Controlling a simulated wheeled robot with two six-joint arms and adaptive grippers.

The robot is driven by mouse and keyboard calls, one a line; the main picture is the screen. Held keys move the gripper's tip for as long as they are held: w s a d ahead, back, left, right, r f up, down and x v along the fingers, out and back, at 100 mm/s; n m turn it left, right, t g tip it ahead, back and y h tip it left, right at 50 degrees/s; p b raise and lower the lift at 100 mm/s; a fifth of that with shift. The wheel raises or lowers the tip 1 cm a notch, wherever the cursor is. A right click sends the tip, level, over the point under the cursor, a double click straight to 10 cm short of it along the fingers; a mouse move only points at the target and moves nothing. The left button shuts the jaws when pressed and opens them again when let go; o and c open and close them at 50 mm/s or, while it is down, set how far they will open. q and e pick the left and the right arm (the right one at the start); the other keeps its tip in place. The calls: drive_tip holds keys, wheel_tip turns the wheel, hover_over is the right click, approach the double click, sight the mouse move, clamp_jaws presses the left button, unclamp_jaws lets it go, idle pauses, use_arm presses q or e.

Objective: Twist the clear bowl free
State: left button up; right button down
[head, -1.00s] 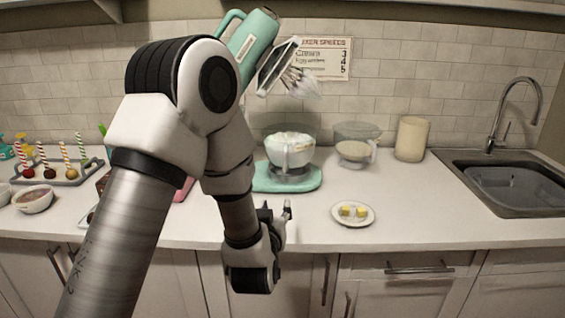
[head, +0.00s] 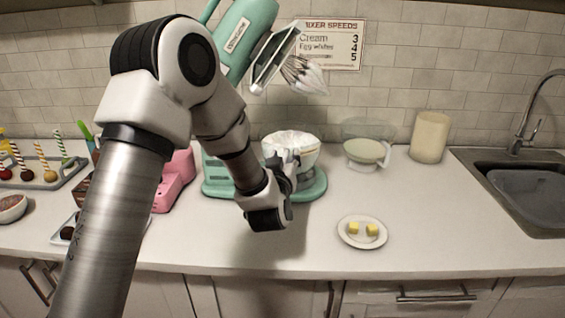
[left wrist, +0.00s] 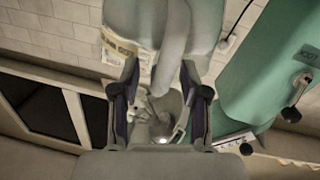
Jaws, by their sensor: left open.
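The clear bowl (head: 290,140), with white contents, stands on the round seat of the teal mixer's base (head: 316,187). The teal mixer head (head: 240,38) is tilted up, with the whisk (head: 303,74) raised above the bowl. My left gripper (head: 287,164) is open at the bowl's near side, in front of its lower part; contact cannot be told. In the left wrist view my open fingers (left wrist: 160,103) flank a pale, see-through shape, too unclear to name surely. The teal mixer (left wrist: 265,65) fills the right of that view. My right gripper is not in view.
A plate with yellow cubes (head: 349,240) lies front right of the mixer. A second clear vessel (head: 366,150) and a cream canister (head: 429,137) stand to the right, before the sink (head: 520,190). A pink appliance (head: 174,182) is on the left. The right counter is mostly clear.

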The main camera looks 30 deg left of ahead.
use_arm(q)
drive_tip(key=shift+w, duration=0.15)
drive_tip(key=shift+s+d+r, duration=0.1)
drive_tip(key=shift+s+r, duration=0.15)
drive_tip(key=shift+w+f, duration=0.1)
clamp_jaws()
drive_tip(key=shift+d, duration=0.1)
drive_tip(key=shift+w+d+n+g+y, duration=0.35)
drive_tip(key=shift+d+n+g+y, duration=0.25)
drive_tip(key=shift+y, duration=0.4)
drive_tip(key=shift+a, duration=0.1)
